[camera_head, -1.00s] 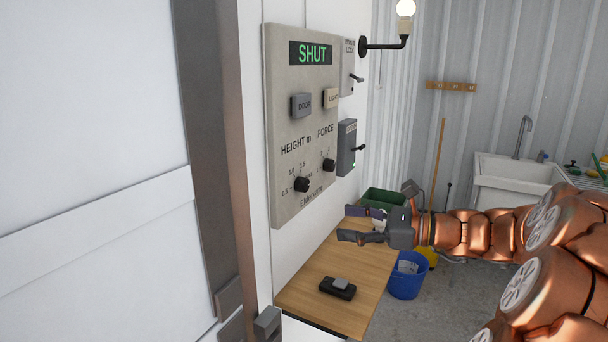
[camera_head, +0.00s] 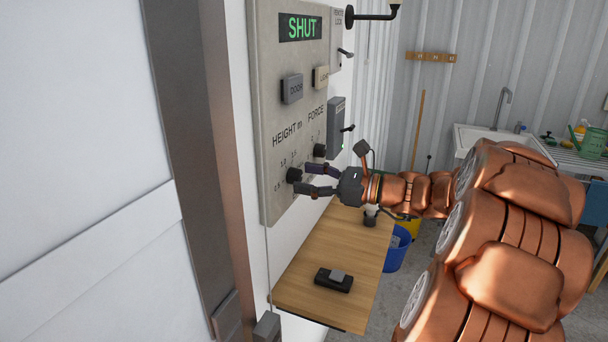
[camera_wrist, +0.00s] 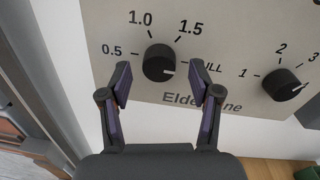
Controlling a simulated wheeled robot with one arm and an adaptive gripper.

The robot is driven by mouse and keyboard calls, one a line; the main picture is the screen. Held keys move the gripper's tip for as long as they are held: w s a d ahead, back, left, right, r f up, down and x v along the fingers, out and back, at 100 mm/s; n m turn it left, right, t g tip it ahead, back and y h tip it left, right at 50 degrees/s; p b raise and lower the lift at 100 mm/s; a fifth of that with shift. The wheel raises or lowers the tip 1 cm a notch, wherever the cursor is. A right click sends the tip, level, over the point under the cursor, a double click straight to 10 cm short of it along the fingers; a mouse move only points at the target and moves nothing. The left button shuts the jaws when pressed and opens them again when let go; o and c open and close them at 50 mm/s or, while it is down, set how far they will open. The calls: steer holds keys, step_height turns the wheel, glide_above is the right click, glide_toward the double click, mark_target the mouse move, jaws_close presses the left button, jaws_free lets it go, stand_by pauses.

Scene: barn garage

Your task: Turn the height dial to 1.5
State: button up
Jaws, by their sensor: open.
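The height dial (camera_head: 293,174) is a black round knob low on the grey control panel (camera_head: 262,120). In the wrist view the height dial (camera_wrist: 158,60) has marks 0.5, 1.0, 1.5 and a partly hidden "FULL" around it. Its white pointer line points right, toward "FULL". My gripper (camera_head: 304,179) is open at the panel, pointing at the dial. In the wrist view the fingers of my gripper (camera_wrist: 158,72) stand left and right of the dial, with gaps on both sides. I cannot tell how far the tips are from the panel.
The force dial (camera_wrist: 281,84) sits just right of the right finger. Above are the door button (camera_head: 292,88), light button (camera_head: 321,77) and a green "SHUT" display (camera_head: 300,27). A grey switch box (camera_head: 337,125) is beside the panel. A wooden bench (camera_head: 310,265) below holds a black device (camera_head: 333,280).

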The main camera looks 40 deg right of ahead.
steer(key=shift+w+a, duration=0.35)
steer(key=shift+w, duration=0.1)
steer(key=c, duration=1.1)
